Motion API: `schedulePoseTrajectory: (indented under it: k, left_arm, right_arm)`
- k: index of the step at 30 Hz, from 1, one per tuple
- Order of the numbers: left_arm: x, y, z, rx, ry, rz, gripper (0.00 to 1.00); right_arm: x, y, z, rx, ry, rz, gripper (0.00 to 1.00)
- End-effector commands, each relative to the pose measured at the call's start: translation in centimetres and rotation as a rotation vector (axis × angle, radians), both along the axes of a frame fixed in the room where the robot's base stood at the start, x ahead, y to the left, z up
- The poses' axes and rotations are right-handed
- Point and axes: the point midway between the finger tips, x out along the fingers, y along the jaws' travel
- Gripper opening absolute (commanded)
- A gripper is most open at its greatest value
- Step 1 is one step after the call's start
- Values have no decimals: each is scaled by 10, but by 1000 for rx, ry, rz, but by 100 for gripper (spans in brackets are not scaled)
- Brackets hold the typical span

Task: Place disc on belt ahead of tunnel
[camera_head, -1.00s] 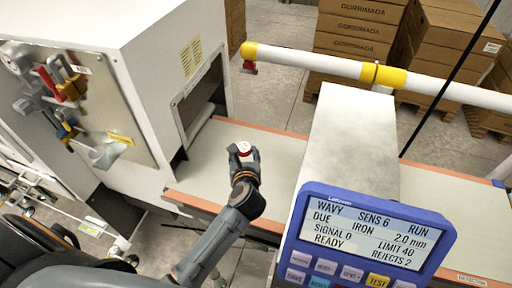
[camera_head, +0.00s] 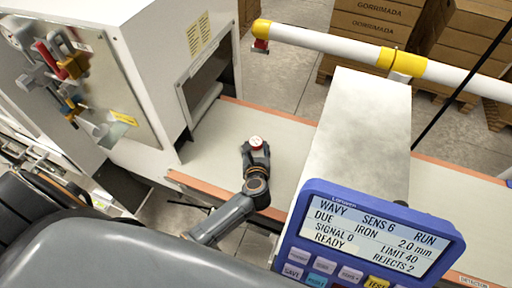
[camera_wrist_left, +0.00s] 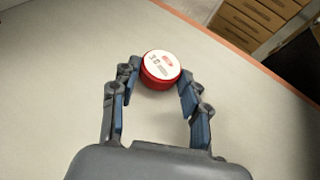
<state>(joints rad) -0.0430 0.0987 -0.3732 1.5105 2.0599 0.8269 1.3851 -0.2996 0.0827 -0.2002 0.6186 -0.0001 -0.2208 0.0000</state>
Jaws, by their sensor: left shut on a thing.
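The disc (camera_head: 256,142) is red with a white printed top. My left gripper (camera_head: 256,156) is shut on it over the belt (camera_head: 218,130). In the left wrist view, the disc (camera_wrist_left: 160,66) sits between the two blue-padded fingertips (camera_wrist_left: 160,80), its label facing up. The belt (camera_wrist_left: 60,50) fills most of that view; whether the disc touches it I cannot tell. The pale metal detector tunnel (camera_head: 358,125) spans the belt to the right of the gripper. My right gripper is not in view.
The blue detector panel (camera_head: 365,235) stands in front of the tunnel, close to my left arm. A white cabinet (camera_head: 150,60) with an opening stands left. A white and yellow rail (camera_head: 330,42) runs behind. The belt is clear around the disc.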

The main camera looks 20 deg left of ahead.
Motion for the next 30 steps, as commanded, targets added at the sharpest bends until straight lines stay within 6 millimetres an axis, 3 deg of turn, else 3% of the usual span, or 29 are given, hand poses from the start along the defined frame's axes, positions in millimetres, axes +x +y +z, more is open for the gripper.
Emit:
schedulePoseTrajectory:
  k: [4, 11, 12, 15, 27, 30]
  left_arm:
    - [0, 0, 0, 0, -2, -1, 15]
    - [0, -1, -5, -1, -1, -1, 15]
    - [0, -1, -4, -1, -1, -1, 50]
    - [0, -1, -3, -1, -1, -1, 68]
    - [0, 0, 2, 1, -2, 0, 68]
    - [-10, -6, 3, -3, 0, -1, 68]
  right_arm:
    - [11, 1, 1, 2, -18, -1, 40]
    - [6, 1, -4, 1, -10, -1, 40]
    - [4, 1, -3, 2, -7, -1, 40]
    - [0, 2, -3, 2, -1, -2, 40]
    - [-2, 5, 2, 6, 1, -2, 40]
    - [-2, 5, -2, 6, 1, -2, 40]
